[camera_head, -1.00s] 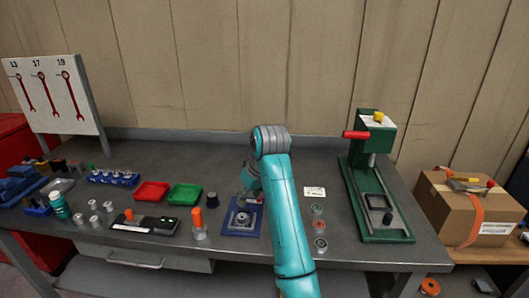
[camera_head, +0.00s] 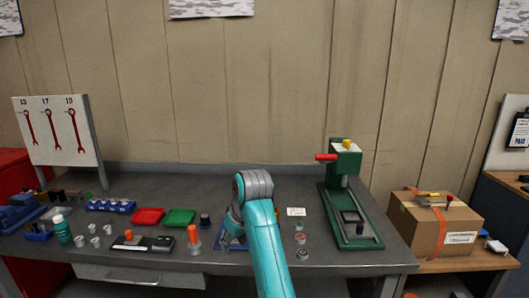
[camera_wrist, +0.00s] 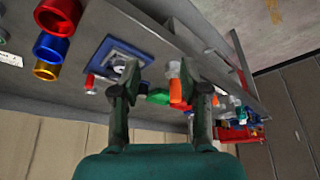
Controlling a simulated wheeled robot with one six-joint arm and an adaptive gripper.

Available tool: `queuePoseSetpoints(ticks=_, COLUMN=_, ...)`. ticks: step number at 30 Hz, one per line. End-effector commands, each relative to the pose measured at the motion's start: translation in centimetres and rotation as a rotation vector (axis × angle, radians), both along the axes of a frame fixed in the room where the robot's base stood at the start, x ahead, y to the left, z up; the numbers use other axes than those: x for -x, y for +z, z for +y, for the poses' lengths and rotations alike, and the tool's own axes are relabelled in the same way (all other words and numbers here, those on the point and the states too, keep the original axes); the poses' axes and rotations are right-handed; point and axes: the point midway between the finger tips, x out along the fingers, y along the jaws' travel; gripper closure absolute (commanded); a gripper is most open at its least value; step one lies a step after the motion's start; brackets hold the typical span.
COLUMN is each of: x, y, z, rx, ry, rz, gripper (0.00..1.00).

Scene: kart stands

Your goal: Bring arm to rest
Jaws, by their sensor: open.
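My arm (camera_head: 262,245) reaches up from the bottom of the head view, bent at a grey joint, over the workbench (camera_head: 120,262). My gripper shows in the wrist view (camera_wrist: 160,78) with two dark fingers apart and nothing between them. In the head view it is mostly hidden behind my arm, near a blue plate fixture (camera_head: 222,241). That fixture also shows beyond the left finger in the wrist view (camera_wrist: 98,64), with a round metal part on it. I cannot tell the exact gap between fingers and bench.
An orange-handled piece (camera_head: 193,236) stands left of the fixture. Several small round parts (camera_head: 301,239) lie right of my arm. A green press (camera_head: 333,205) stands further right. Red (camera_head: 148,216) and green (camera_head: 180,217) trays lie left. A cardboard box (camera_head: 413,225) sits far right.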

Motion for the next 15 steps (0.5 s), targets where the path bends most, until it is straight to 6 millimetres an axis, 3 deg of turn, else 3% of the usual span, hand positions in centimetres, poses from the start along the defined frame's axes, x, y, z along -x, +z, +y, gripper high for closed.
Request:
queuePoseSetpoints(ticks=8, x=0.1, y=-2.7, z=-0.7, rx=-0.010, ry=-0.023, rz=-0.015, gripper=0.55)
queuePoseSetpoints(ticks=15, x=0.5, y=-6.4, z=-1.7, rx=-0.025, ry=-0.056, rz=-0.038, gripper=0.55)
